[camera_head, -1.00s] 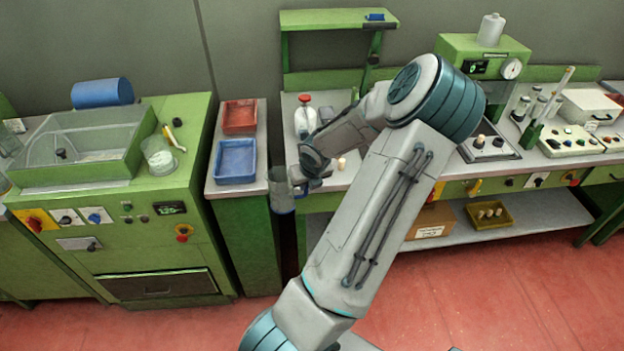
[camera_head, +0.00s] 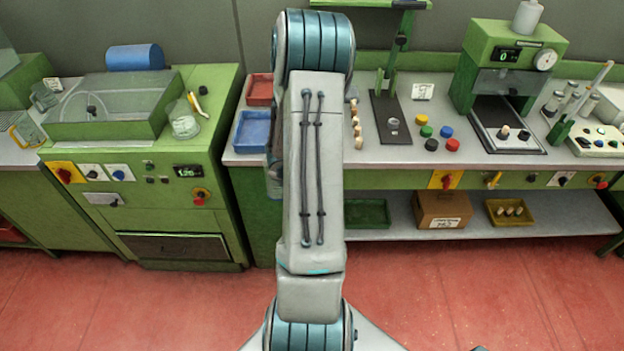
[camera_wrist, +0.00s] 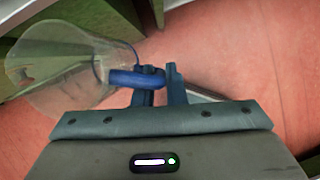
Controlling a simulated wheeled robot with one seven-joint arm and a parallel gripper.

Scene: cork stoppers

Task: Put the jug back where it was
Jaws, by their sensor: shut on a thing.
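The jug (camera_wrist: 62,72) is clear, with a blue handle (camera_wrist: 138,78), and looks empty. In the wrist view it is to the left of my gripper (camera_wrist: 158,76), whose fingers are shut on the handle. Red floor and a green surface show behind and through the jug, so it is held up clear of a support. In the head view my own arm hides the gripper and most or all of the jug. I cannot tell from this view whether the jug is upright.
Two other jugs, one clear (camera_head: 45,95) and one with a yellow handle (camera_head: 25,130), stand on the far-left counter. A green machine (camera_head: 215,95) carries a clear beaker (camera_head: 183,122). Red (camera_head: 260,90) and blue (camera_head: 251,132) trays sit left of my arm. Coloured caps (camera_head: 431,144) lie on the right bench.

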